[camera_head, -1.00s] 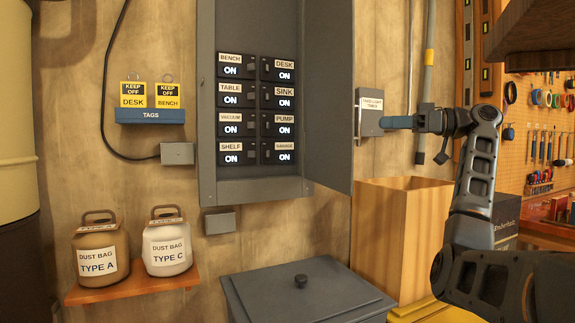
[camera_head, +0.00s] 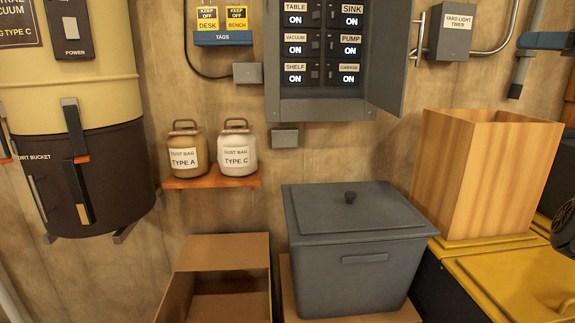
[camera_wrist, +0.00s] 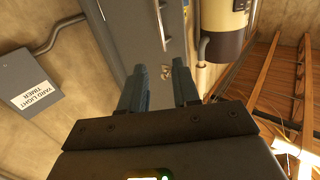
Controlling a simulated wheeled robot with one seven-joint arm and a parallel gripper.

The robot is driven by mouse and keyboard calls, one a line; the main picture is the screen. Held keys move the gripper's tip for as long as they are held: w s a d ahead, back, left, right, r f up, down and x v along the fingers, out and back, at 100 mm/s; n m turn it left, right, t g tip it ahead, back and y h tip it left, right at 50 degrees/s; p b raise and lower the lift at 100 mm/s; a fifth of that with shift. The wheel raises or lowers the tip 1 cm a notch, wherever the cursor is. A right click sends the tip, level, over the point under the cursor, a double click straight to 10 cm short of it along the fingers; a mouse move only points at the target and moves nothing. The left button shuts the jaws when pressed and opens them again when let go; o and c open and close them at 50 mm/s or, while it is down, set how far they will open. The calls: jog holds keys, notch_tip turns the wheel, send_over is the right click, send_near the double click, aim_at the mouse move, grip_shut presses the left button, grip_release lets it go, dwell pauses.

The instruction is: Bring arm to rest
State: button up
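My gripper (camera_wrist: 160,80) shows in the wrist view with its two blue-grey fingers apart and nothing between them. The timer box (camera_wrist: 30,88) also shows at the left of the wrist view.
A grey breaker panel (camera_head: 388,70) hangs open on the wall. Below stand a grey lidded bin (camera_head: 362,262), a tall wooden box (camera_head: 470,175) and an open cardboard box (camera_head: 225,250). Two dust bag jars sit on a shelf (camera_head: 215,183). A vacuum canister (camera_head: 95,175) is at left.

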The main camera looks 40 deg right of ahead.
jog(key=w+a+f+m+h, duration=0.1)
jog(key=w+f+m, duration=0.1)
jog(key=w+f, duration=0.45)
jog(key=w+a+f+m+h, duration=0.2)
jog(key=w+f+m, duration=0.15)
jog(key=f, duration=0.65)
jog(key=w+a+f+m+h, duration=0.1)
jog(key=w+f+m, duration=0.1)
jog(key=w+f, duration=0.5)
jog(key=w+a+f+m+g+h, duration=0.1)
jog(key=a+f+g, duration=0.1)
jog(key=a+f, duration=0.85)
jog(key=w+a+f+m+g+h, duration=0.1)
jog(key=a+f+m, duration=0.1)
jog(key=a+f, duration=0.8)
jog(key=s+a+f+n+g, duration=0.1)
jog(key=s+a+f, duration=0.5)
jog(key=a, duration=0.3)
jog(key=s+a+f+n+g, duration=0.1)
jog(key=s+a+f, duration=0.5)
jog(key=a, duration=0.3)
jog(key=s+a+r+n+t+y, duration=0.1)
jog(key=s+a+r+n, duration=0.2)
jog(key=s, duration=0.6)
jog(key=s+a+r+n+t+y, duration=0.1)
jog(key=s+a+r+n, duration=0.2)
jog(key=s+a+r, duration=0.5)
jog(key=shift+s+a+r+y, duration=0.15)
jog(key=shift+s+a+y, duration=0.3)
jog(key=shift+a, duration=0.3)
